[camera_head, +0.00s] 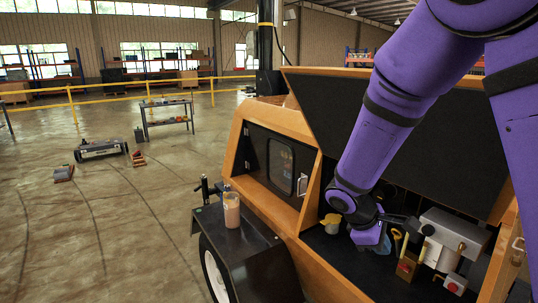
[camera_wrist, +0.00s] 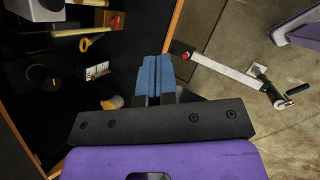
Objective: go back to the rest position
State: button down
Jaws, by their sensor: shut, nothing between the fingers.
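My gripper (camera_head: 380,246) is in the open engine bay of the orange light tower (camera_head: 258,118), under the raised black lid. In the wrist view its two blue fingers (camera_wrist: 159,72) lie side by side, closed against each other with nothing held between them. My purple arm comes down from the upper right in the head view and covers part of the lid and bay.
A yellow-handled part (camera_head: 397,238), a grey box (camera_head: 455,234) and a yellow cup-like part (camera_head: 331,221) surround my gripper closely. A container (camera_head: 231,210) stands on the black fender. In the wrist view, a crank jack (camera_wrist: 235,75) lies outside the frame edge. Open floor spreads left.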

jog(key=s+d+r+m+t+y, duration=0.2)
jog(key=s+r+m, duration=0.3)
jog(key=s+r, duration=0.5)
jog(key=s+d+r+m+t+y, duration=0.2)
jog(key=s+r+m, duration=0.4)
jog(key=s+r, duration=0.5)
jog(key=t+y, duration=0.1)
jog(key=y, duration=0.1)
jog(key=shift+d+r+y, duration=0.15)
jog(key=shift+r+y, duration=0.25)
jog(key=shift+w, duration=0.1)
